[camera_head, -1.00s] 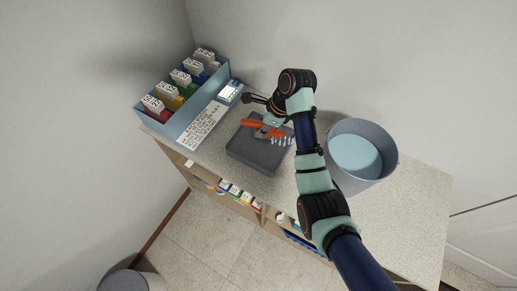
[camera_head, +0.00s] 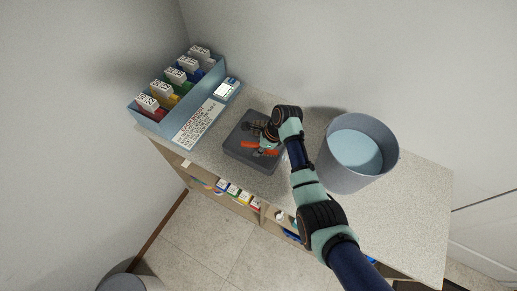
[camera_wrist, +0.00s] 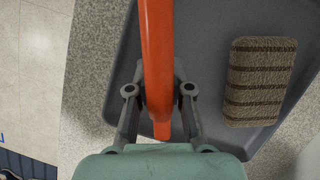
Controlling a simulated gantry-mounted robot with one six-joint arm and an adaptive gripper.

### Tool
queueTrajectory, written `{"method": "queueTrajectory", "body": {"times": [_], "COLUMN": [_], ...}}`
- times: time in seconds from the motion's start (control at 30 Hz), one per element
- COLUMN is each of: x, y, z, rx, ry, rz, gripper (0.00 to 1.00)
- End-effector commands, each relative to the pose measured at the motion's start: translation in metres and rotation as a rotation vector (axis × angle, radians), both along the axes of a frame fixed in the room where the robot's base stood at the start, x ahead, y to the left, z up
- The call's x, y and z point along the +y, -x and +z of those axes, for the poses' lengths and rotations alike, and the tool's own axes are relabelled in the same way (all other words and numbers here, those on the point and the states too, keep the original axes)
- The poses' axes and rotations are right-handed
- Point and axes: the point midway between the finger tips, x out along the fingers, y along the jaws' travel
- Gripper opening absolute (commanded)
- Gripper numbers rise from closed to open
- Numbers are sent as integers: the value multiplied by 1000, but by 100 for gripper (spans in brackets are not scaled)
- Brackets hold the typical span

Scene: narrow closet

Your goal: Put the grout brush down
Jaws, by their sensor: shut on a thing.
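My gripper (camera_head: 264,145) is shut on the orange handle of the grout brush (camera_head: 250,144). In the wrist view, the orange handle (camera_wrist: 157,50) runs between the two fingers (camera_wrist: 158,92) and out past the top edge. The brush's bristles are not clearly visible now. The brush is over the dark grey tray (camera_head: 236,155), and I cannot tell whether it touches the tray floor. In the wrist view, the tray (camera_wrist: 205,30) fills much of the background. A brown, dark-striped block (camera_wrist: 262,82) lies in the tray to the right of the handle.
A blue bin of colour-tabbed packets (camera_head: 150,122) stands at the left, with a printed card (camera_head: 198,124) and a small white-faced device (camera_head: 229,87) by it. A grey bucket (camera_head: 330,165) stands to the right of my arm. The counter's right end (camera_head: 415,205) is clear.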

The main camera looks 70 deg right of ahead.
Motion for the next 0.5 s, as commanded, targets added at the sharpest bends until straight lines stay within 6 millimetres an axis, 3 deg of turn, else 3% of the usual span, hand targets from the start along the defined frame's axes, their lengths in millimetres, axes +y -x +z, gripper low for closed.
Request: {"method": "queueTrajectory", "body": {"times": [0.17, 0.2, 0.33, 0.5], "x": [0, 0, 0, 0], "y": [0, 0, 0, 0], "z": [-2, -3, -2, -2], "rx": [0, 0, 0, 0], "ry": [0, -1, 0, 0], "rz": [0, 0, 0, 0], "gripper": [0, 21, 43, 45]}}
